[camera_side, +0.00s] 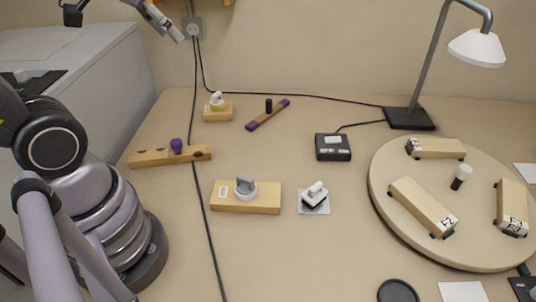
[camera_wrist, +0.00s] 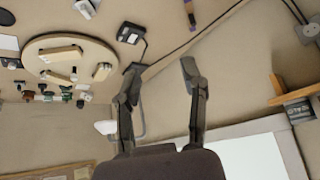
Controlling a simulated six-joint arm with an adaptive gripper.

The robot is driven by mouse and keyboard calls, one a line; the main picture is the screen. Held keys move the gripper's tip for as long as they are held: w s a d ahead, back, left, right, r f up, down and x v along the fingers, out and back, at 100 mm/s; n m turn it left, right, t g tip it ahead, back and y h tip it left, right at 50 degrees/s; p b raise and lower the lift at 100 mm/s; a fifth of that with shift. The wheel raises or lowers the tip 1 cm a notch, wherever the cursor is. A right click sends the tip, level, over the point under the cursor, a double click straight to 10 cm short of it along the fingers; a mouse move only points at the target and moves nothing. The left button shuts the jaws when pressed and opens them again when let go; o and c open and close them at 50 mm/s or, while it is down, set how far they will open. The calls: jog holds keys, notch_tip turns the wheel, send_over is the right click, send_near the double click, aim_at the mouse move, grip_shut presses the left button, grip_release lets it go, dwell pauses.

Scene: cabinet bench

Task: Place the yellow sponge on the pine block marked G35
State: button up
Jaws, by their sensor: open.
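My gripper (camera_wrist: 161,70) is open and empty in the wrist view, its two dark fingers spread apart high above the bench. A small yellow item (camera_side: 217,103) with a whitish top sits on a short pine block (camera_side: 217,115) at the back left in the side view; it may be the yellow sponge, but it is too small to be sure. A longer pine block (camera_side: 262,202) with a white label carries a grey round item (camera_side: 245,188). I cannot read G35 on any block. My gripper is not touching any of these.
A round wooden board (camera_side: 390,210) at right holds several labelled pine blocks (camera_side: 423,205). A desk lamp (camera_side: 478,48) stands behind it. Black cables cross the bench. The front middle is mostly clear.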

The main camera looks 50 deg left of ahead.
jog(key=s+d+g+h, duration=0.1)
jog(key=s+d, duration=0.1)
jog(key=s, duration=0.5)
jog(key=shift+s+d+r+m, duration=0.3)
jog(key=shift+s+d+r, duration=0.05)
jog(key=shift+s, duration=0.05)
dwell(0.6)
